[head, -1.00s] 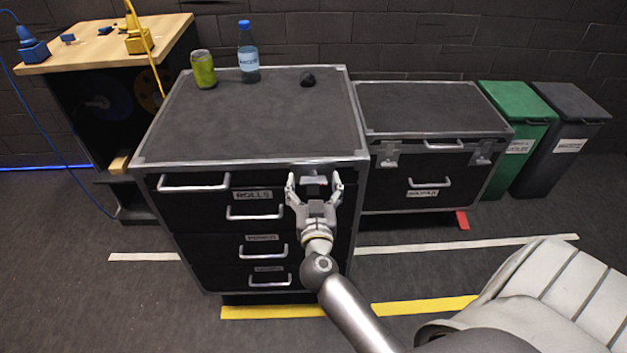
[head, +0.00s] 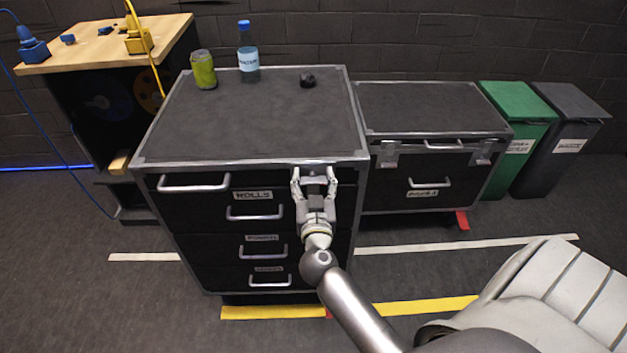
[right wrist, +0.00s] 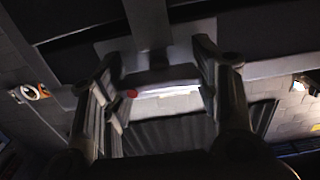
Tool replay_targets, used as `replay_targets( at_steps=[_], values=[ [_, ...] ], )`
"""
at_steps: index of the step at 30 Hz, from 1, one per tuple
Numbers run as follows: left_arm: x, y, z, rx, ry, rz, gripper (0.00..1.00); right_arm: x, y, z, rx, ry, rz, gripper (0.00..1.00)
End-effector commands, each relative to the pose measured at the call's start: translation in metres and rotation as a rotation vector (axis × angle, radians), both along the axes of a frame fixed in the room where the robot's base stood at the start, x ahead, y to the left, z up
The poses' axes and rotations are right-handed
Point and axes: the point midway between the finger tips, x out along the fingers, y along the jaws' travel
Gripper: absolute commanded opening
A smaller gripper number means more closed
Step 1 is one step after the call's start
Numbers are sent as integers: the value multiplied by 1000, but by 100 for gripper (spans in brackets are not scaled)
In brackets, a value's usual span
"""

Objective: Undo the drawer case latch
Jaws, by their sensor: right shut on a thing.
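The drawer case (head: 250,117) is a black case with grey metal edges and several drawers with metal handles. Its latch (head: 314,180) is a small metal part on the front, near the top right corner. My right gripper (head: 314,178) is at the latch with one finger on each side of it, shut on it. In the right wrist view the latch (right wrist: 165,76) shows as a grey bar between the two fingers, with a small red spot close to the left finger. The fingers partly hide the latch. My left gripper is not in view.
A green can (head: 203,70), a water bottle (head: 248,52) and a small black object (head: 308,79) stand on the case top. A lower latched case (head: 430,112) stands to the right, with green (head: 515,125) and dark (head: 560,140) bins beyond.

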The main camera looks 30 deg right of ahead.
Motion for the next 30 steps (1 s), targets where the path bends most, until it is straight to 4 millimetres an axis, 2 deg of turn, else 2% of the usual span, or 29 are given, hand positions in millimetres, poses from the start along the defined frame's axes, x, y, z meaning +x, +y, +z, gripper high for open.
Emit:
replay_targets(
  at_steps=[11,21,30],
  values=[
    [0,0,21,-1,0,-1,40,0,0,3,139,-82,2,32],
    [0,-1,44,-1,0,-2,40,-1,0,2,401,-243,0,32],
    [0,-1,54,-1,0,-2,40,-1,-1,0,646,-394,-1,32]
  ],
)
